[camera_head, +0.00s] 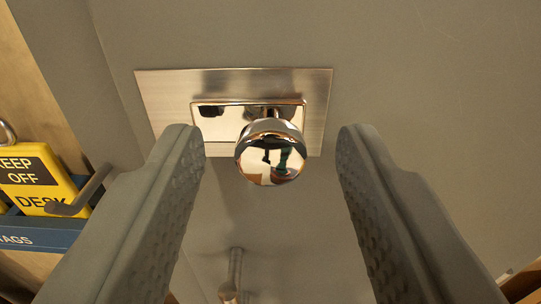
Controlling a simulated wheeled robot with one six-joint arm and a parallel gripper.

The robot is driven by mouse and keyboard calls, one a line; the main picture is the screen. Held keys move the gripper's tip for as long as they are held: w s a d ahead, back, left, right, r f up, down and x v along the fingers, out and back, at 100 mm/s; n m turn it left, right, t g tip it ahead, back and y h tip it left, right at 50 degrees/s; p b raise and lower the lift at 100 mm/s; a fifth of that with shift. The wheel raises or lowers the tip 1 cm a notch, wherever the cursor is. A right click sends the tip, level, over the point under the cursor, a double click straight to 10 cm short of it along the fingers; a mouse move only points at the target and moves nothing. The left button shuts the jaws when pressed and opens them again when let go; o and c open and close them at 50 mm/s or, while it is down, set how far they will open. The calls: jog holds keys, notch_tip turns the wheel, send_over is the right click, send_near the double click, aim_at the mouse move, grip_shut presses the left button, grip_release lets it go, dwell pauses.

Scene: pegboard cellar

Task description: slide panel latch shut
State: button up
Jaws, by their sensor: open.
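The panel latch shows as a shiny round knob (270,160) in front of a polished rectangular block (220,120). Behind it is a brushed metal plate (235,82) on a grey panel (420,90). My gripper (270,150) is open, with one grey textured finger on each side of the knob. There is a visible gap between the knob and each finger, wider on the right. Whether the fingertips reach as deep as the knob, I cannot tell. The knob hides part of the block.
At the left, yellow tags (40,178) reading "KEEP OFF DESK" hang by a grey hook (85,190) above a blue strip (40,236) labelled "TAGS". A small metal rod-like fitting (234,275) shows below the knob. The grey panel to the right is bare.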

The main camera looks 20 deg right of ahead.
aim_at(192, 112)
grip_shut()
jog(key=a, duration=0.1)
jog(key=w+a, duration=0.1)
jog(key=a, duration=0.1)
dwell(0.3)
grip_release()
jog(key=shift+a, duration=0.2)
